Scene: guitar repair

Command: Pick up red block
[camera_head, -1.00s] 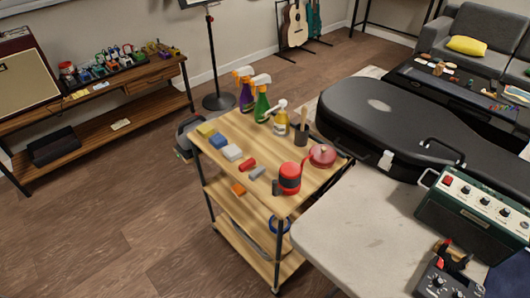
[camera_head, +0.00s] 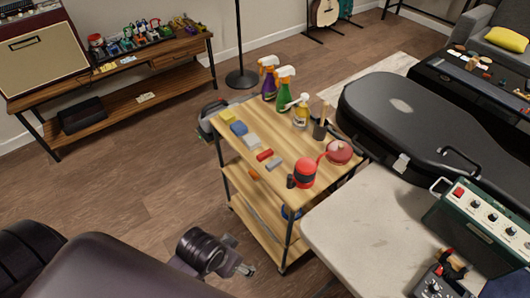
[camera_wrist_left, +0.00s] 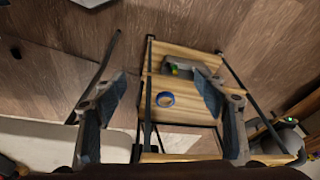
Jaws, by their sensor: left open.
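The red block (camera_head: 265,155) lies on the wooden top of the cart (camera_head: 284,185), beside a grey block (camera_head: 274,164), in the head view. My left gripper (camera_head: 243,268) is at the bottom of the head view, in front of the cart and apart from the red block. In the left wrist view the left gripper (camera_wrist_left: 160,88) has its two fingers spread wide with nothing between them. That view shows the cart shelves, and I cannot make out the red block there. My right gripper is in neither view.
A blue tape roll (camera_wrist_left: 165,99) sits on a shelf.

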